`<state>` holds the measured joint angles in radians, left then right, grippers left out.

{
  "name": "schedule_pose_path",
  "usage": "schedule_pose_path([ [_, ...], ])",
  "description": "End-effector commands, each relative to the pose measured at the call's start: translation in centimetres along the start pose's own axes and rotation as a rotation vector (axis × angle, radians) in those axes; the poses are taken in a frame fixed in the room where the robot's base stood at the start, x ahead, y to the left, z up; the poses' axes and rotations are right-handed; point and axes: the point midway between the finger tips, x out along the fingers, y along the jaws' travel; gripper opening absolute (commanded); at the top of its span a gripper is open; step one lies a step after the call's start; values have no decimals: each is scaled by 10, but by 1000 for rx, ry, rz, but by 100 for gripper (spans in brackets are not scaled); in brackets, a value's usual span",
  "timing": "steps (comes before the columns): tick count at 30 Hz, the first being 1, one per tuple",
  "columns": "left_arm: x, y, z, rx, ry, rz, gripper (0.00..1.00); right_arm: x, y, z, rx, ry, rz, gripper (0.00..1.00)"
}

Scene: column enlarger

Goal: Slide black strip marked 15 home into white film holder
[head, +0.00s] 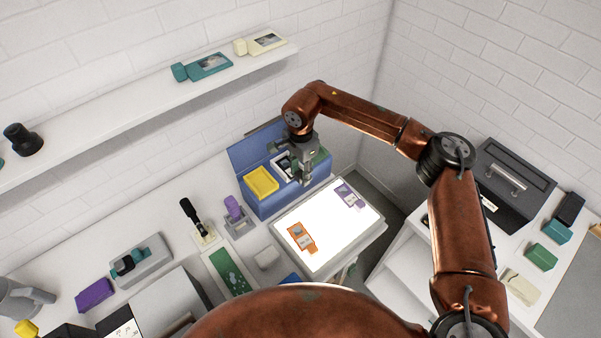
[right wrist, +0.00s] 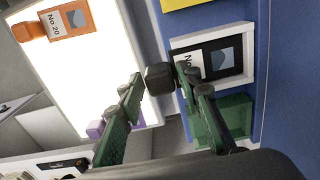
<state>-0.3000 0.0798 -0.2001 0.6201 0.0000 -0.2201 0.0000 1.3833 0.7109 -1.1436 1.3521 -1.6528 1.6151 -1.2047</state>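The white film holder (right wrist: 250,72) is in the blue box, and shows partly behind my right gripper in the head view (head: 277,168). The black strip (right wrist: 215,62) lies in the holder's frame. Its label reads "No", the number hidden by a finger. The strip's black end block (right wrist: 160,78) sticks out past the holder's left side in the wrist view. My right gripper (right wrist: 161,80) has its fingers on either side of this block, spread, with what look like narrow gaps. Contact cannot be made out clearly. My left gripper is in neither view.
The blue box (head: 290,201) also holds a yellow holder (head: 261,183) and a green one (right wrist: 228,120). Beside it is a lit white panel (head: 325,229) with an orange strip (head: 300,236) and a purple strip (head: 350,195). A shelf (head: 130,103) runs along the wall.

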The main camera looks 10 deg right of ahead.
Motion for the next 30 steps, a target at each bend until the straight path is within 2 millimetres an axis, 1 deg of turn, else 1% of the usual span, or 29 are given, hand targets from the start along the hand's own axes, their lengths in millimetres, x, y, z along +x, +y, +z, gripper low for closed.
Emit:
schedule_pose_path([
  [16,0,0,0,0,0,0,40,0,0,0,0,0,1,32],
  [30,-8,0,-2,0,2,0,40,-17,0,0,0,1,0,32],
])
